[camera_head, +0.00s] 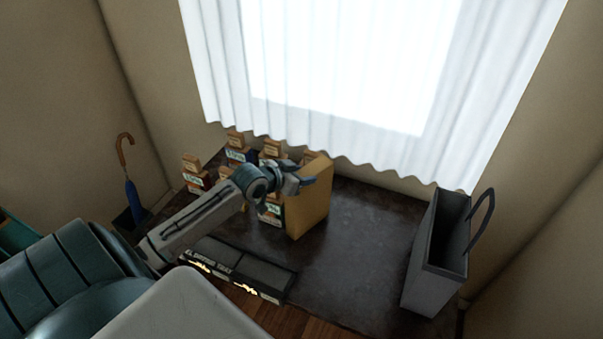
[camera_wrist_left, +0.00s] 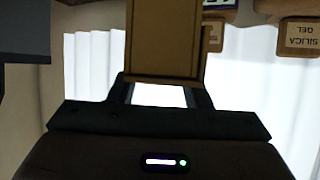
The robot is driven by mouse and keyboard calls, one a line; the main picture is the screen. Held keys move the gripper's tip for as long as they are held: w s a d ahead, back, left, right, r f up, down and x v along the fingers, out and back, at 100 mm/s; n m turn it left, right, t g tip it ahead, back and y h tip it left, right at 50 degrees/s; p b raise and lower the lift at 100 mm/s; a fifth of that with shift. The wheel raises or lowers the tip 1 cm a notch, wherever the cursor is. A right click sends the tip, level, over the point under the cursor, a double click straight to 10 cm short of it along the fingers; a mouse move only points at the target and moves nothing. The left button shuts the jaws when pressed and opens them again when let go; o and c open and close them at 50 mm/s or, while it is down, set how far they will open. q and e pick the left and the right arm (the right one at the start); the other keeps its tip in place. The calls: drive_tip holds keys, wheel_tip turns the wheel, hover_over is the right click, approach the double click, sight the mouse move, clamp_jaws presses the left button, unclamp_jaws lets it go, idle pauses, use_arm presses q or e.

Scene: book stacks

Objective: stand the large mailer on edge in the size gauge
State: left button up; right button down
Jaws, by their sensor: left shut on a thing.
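The large mailer (camera_head: 310,207) is a tan, flat, upright panel near the middle of the dark table in the head view. My left gripper (camera_head: 303,183) is at its upper part, shut on it. In the left wrist view the mailer (camera_wrist_left: 165,38) shows as a brown strip between the fingers (camera_wrist_left: 160,92). Its lower edge is close to the table top; I cannot tell if it touches. A tall grey open-topped holder with a dark loop (camera_head: 435,270), which looks like the size gauge, stands upright at the table's right end, apart from the mailer. My right gripper is not in view.
Several small stacked boxes (camera_head: 195,173) stand behind and left of the mailer. A low dark sorting tray (camera_head: 240,266) lies at the table's front. The table (camera_head: 365,235) is clear between mailer and grey holder. A white curtain (camera_head: 440,130) hangs behind.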

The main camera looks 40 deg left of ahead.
use_arm(q)
drive_tip(key=shift+r, duration=0.1)
drive_tip(key=o, duration=1)
drive_tip(key=shift+o, duration=1.3)
drive_tip(key=shift+s, duration=0.1)
